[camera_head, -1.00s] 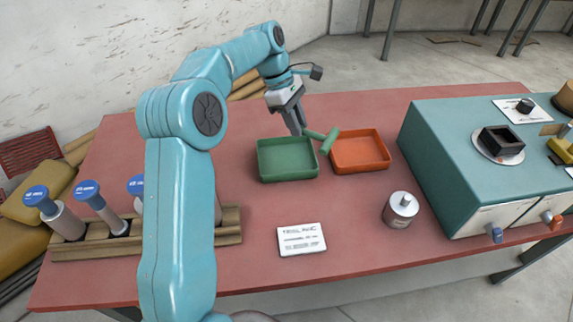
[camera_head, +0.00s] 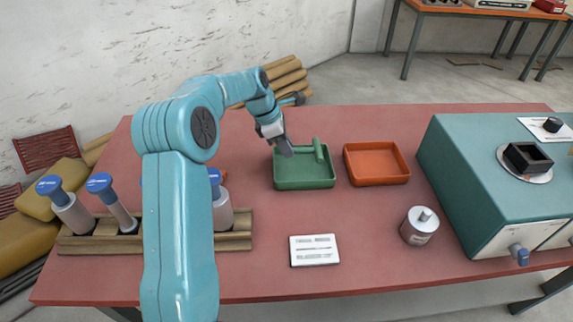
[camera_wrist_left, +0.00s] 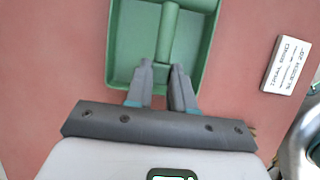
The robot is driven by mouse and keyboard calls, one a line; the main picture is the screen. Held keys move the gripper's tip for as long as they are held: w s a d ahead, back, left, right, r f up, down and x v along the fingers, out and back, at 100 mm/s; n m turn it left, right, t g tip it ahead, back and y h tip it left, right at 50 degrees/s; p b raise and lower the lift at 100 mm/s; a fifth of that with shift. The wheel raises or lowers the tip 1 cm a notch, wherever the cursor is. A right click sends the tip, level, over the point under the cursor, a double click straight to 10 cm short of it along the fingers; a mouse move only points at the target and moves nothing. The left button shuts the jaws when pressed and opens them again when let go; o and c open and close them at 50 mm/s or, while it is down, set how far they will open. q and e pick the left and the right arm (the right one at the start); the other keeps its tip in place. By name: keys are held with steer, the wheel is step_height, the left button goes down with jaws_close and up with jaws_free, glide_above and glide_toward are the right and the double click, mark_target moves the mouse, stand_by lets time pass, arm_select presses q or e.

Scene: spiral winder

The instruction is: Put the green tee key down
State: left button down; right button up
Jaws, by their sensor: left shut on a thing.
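The green tee key (camera_head: 318,150) is at the green tray (camera_head: 305,184), inside its outline at the back right. I cannot tell whether the key touches the tray floor. The right gripper is not in view.
An orange tray (camera_head: 377,176) stands just right of the green one. A metal canister (camera_head: 419,226) and a white label card (camera_head: 314,250) are nearer. A teal machine (camera_head: 480,190) fills the right side.

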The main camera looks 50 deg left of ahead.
mark_target(291, 171)
arm_select(q)
step_height(291, 171, down, 7)
steer(key=shift+w+r, duration=0.1)
steer(key=shift+w, duration=0.05)
stand_by(0.4)
steer(key=c, duration=1)
jaws_free()
steer(key=v, duration=1.2)
